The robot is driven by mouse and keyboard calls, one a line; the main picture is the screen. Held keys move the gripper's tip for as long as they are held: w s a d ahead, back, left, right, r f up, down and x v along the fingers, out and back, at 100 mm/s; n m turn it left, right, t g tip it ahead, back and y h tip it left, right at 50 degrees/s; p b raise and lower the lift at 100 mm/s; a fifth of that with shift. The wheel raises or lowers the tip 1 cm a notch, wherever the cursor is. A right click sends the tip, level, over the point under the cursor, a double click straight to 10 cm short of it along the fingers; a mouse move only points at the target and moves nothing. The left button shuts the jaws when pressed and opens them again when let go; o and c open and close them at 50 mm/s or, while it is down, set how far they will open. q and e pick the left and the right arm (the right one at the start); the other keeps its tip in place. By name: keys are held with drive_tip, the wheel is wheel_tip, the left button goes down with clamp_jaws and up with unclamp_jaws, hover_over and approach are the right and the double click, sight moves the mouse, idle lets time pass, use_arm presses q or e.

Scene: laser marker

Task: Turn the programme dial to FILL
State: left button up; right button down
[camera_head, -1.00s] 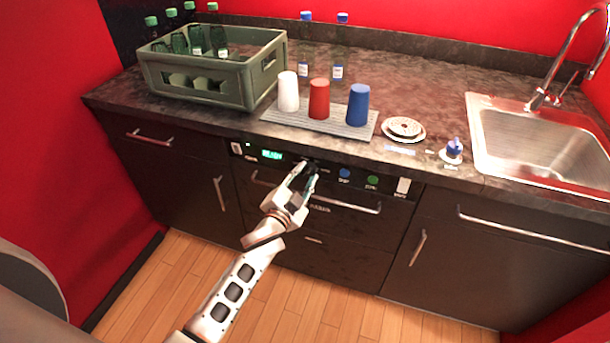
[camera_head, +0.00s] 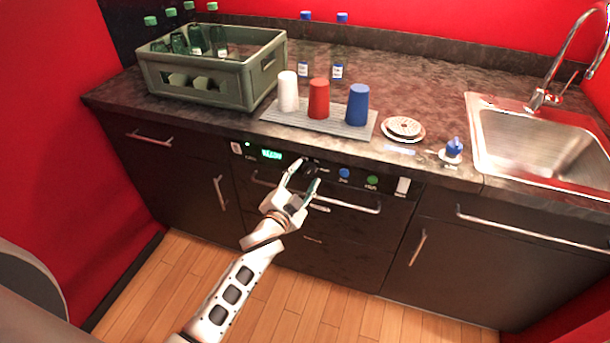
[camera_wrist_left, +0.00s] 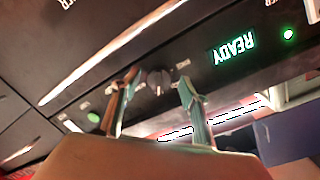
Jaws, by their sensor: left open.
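The programme dial (camera_head: 311,170) is a black knob on the dark control panel under the counter edge. In the left wrist view the dial (camera_wrist_left: 158,80) shows between the two fingers, with small pale labels around it that are too small to read. My left gripper (camera_head: 305,174) is open in front of the panel. In the wrist view the left gripper (camera_wrist_left: 155,92) has one finger on each side of the dial, with visible gaps and nothing gripped. The lit green display (camera_wrist_left: 233,47) reads READY. My right gripper is not in view.
A blue button (camera_head: 344,174) and a green button (camera_head: 372,181) sit right of the dial, with a white switch (camera_head: 403,187) beyond. A drawer handle (camera_head: 345,206) runs below the panel. The counter above holds a crate (camera_head: 200,83), cups on a mat and a sink.

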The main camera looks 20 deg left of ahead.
use_arm(q)
drive_tip(key=s+r, duration=0.1)
drive_tip(key=s, duration=1)
drive_tip(key=shift+s+a, duration=0.2)
drive_tip(key=shift+a, duration=0.25)
drive_tip(key=s+f+n+g+h, duration=0.1)
drive_tip(key=s+f+n+g, duration=0.4)
drive_tip(key=s+f, duration=1.3)
drive_tip(key=s+g, duration=0.1)
drive_tip(key=s, duration=0.1)
drive_tip(key=shift+s+d+f+g, duration=0.3)
drive_tip(key=shift+s+d, duration=0.1)
